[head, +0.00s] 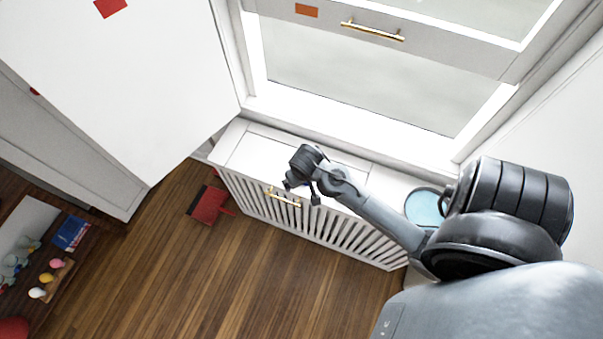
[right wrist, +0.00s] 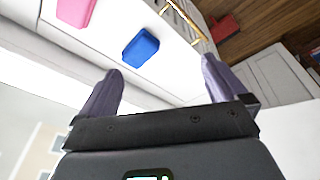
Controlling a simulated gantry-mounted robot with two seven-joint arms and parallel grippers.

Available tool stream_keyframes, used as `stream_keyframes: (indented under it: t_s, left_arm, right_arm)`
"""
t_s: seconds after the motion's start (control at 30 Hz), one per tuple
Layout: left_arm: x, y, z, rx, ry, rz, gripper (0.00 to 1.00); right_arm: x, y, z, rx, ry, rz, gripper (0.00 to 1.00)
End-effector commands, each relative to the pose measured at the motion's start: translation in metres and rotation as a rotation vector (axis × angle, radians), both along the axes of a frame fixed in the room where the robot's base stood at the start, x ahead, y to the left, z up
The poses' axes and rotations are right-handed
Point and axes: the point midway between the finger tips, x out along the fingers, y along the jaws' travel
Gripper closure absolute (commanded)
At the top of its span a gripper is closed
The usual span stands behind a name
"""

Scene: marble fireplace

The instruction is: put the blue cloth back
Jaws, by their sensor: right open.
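The blue cloth (right wrist: 141,47) shows in the right wrist view as a small, thick blue rectangle on a white surface, near a gold handle. A pink block-shaped piece (right wrist: 76,12) lies to its left. My right gripper (right wrist: 160,68) is open and empty, with its two fingers apart and the blue cloth seen beyond the gap between them. In the head view the right gripper (head: 302,190) is over the front edge of the white slatted cabinet (head: 240,150); the arm and gripper hide the cloth there, or nearly so. My left gripper is not in view.
A window (head: 360,85) is behind the cabinet. A light blue round dish (head: 424,208) stands at the cabinet's right end. A red object (head: 207,204) lies on the wooden floor (head: 240,285). A large white panel (head: 130,80) fills the upper left. A low table with small colourful items (head: 50,265) is lower left.

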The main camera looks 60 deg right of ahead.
Motion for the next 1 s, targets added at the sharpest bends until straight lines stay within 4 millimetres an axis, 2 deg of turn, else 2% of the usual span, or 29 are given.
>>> stream_keyframes:
  t_s: [0.03,0.1,0.2,0.33,0.47,0.77,0.87,1.0]
  left_arm:
    - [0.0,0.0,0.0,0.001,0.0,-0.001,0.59]
    - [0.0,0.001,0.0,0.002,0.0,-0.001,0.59]
    - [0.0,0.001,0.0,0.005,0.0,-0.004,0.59]
    - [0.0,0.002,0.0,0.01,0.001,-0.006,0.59]
    - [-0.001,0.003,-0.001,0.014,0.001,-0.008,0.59]
    - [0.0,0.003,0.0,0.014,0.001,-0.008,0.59]
    - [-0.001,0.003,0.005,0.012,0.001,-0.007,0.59]
    - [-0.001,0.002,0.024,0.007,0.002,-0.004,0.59]
  right_arm:
    - [-0.015,0.026,0.01,-0.008,-0.008,0.125,0.01]
    - [-0.031,0.06,0.026,-0.01,-0.022,0.291,0.01]
    - [-0.054,0.099,0.047,-0.001,-0.046,0.475,0.01]
    - [-0.074,0.13,0.067,0.012,-0.071,0.623,0.01]
    - [-0.081,0.141,0.076,0.019,-0.084,0.68,0.01]
    - [-0.081,0.142,0.077,0.019,-0.086,0.683,0.01]
    - [-0.081,0.142,0.082,0.019,-0.086,0.683,0.01]
    - [-0.081,0.142,0.101,0.019,-0.086,0.682,0.01]
